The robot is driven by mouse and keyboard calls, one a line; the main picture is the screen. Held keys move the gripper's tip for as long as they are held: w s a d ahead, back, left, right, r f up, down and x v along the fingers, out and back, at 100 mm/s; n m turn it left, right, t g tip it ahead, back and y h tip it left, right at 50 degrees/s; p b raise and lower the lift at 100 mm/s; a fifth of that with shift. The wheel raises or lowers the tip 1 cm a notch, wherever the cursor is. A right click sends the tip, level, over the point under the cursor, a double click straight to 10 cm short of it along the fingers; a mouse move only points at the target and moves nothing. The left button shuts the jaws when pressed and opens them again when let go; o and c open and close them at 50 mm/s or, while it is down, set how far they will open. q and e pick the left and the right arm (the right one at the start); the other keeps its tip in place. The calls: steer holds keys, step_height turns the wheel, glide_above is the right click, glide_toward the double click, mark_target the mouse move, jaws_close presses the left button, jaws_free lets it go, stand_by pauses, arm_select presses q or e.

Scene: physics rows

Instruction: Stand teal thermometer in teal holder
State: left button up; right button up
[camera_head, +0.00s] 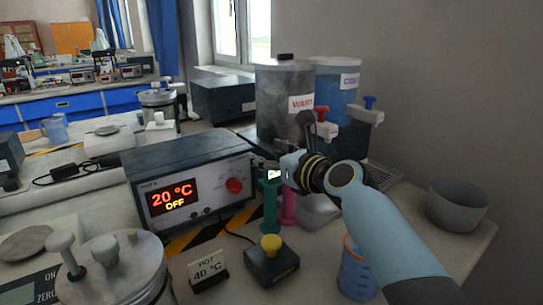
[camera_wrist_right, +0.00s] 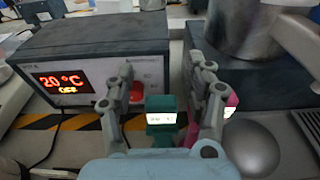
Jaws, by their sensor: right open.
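A teal upright piece (camera_head: 270,208) with a white label stands on the bench just right of the heater box; it looks like the teal holder. It also shows in the right wrist view (camera_wrist_right: 165,136), between the spread fingers. I cannot make out a separate teal thermometer. My right gripper (camera_head: 276,172) is at the top of the teal piece and hides part of it. In the right wrist view my right gripper (camera_wrist_right: 163,78) is open, with its fingers apart on either side of the teal piece. My left gripper is not in view.
A pink upright piece (camera_head: 289,208) stands close right of the teal one. The heater box (camera_head: 190,165) reads 20 °C OFF.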

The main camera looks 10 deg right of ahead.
steer(key=v, duration=1.2)
stand_by(0.5)
